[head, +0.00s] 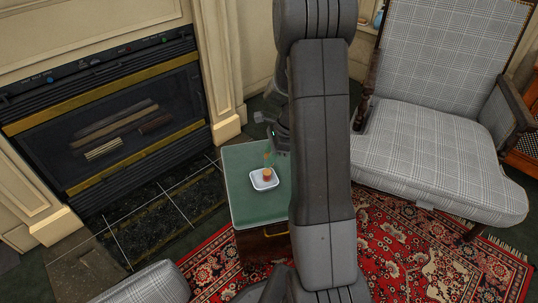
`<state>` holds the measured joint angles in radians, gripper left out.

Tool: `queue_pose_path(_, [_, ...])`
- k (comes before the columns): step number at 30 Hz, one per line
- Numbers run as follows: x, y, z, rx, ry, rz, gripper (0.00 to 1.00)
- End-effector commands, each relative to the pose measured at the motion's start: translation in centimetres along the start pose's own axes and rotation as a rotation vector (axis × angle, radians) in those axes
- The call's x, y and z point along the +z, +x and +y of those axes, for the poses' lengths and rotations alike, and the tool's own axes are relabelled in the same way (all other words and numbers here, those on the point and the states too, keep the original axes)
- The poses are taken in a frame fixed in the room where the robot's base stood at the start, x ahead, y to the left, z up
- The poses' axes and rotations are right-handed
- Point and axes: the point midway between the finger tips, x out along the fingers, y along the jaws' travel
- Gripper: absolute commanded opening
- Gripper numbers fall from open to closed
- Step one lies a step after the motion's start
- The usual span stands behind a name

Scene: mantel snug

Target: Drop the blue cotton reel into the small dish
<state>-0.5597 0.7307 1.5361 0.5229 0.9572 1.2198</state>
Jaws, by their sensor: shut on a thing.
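The small dish (258,186) is white and square with rounded corners. It stands on the green top of a small cabinet (248,214), left of my arm. A small orange-brown thing (267,174) shows at the dish, with a thin brownish piece above it. My gripper (277,140) is only partly in view, beyond the dish and at the left edge of my arm. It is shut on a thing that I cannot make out. I cannot pick out the blue cotton reel. My arm covers much of the middle of the view and the cabinet's right side.
A fireplace (110,120) with a brass-trimmed front stands at the left. A checked armchair (440,155) stands at the right, on a red patterned rug (405,250). Another checked seat (150,285) shows at the lower left. The green top left of the dish is clear.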

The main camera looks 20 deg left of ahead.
Motion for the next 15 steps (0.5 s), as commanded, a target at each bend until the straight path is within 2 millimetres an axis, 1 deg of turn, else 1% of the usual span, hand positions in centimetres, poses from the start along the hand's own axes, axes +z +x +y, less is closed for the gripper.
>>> queue_pose_path(1, [-0.5, 1.1, 0.0, 0.0, 0.0, 0.0, 0.06])
queue_pose_path(6, [-1.3, 2.8, 0.0, 0.0, -0.001, 0.0, 0.06])
queue_pose_path(10, [-1.6, 3.5, 0.0, 0.0, -0.001, 0.0, 0.06])
queue_pose_path(15, [-1.7, 3.6, 0.0, 0.0, -0.001, 0.0, 0.06])
